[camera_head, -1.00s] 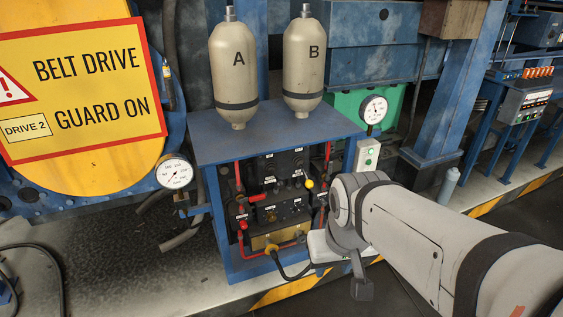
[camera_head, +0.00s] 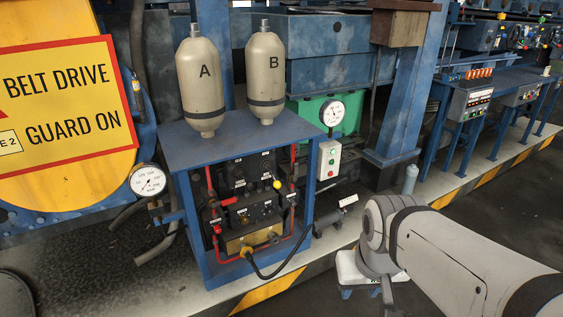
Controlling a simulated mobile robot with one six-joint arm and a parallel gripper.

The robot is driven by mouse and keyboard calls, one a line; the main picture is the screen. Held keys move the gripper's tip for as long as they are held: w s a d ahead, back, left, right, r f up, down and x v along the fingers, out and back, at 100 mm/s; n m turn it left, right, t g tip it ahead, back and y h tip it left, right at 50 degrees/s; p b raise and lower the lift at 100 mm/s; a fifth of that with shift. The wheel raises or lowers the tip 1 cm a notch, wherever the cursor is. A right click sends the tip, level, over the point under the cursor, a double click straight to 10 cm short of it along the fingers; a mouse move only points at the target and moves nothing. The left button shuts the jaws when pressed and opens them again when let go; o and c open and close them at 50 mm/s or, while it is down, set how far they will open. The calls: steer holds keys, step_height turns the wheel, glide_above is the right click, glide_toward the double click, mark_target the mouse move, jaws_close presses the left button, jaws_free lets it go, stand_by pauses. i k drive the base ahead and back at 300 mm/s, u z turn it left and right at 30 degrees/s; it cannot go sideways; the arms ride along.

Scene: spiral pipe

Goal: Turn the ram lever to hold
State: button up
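A blue stand (camera_head: 196,240) holds black control panels under its top. A small lever with a yellow ball knob (camera_head: 277,184) stands out at the right of these panels. A red-handled lever (camera_head: 228,201) sticks out on the left side, with red knobs (camera_head: 216,228) below it. The panel labels are too small to read, so I cannot tell which lever is the ram lever. My grey arm enters from the lower right and ends to the right of the stand, apart from it. I cannot make out my gripper.
Cylinders A (camera_head: 201,88) and B (camera_head: 265,78) stand on top. Gauges (camera_head: 148,180) (camera_head: 332,112) flank the stand. A black cable (camera_head: 268,275) hangs in front. A white-topped item (camera_head: 347,268) is partly behind my arm. Dark floor is open at the lower right.

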mark_target(277, 184)
steer(key=i, duration=1)
steer(key=z, duration=0.1)
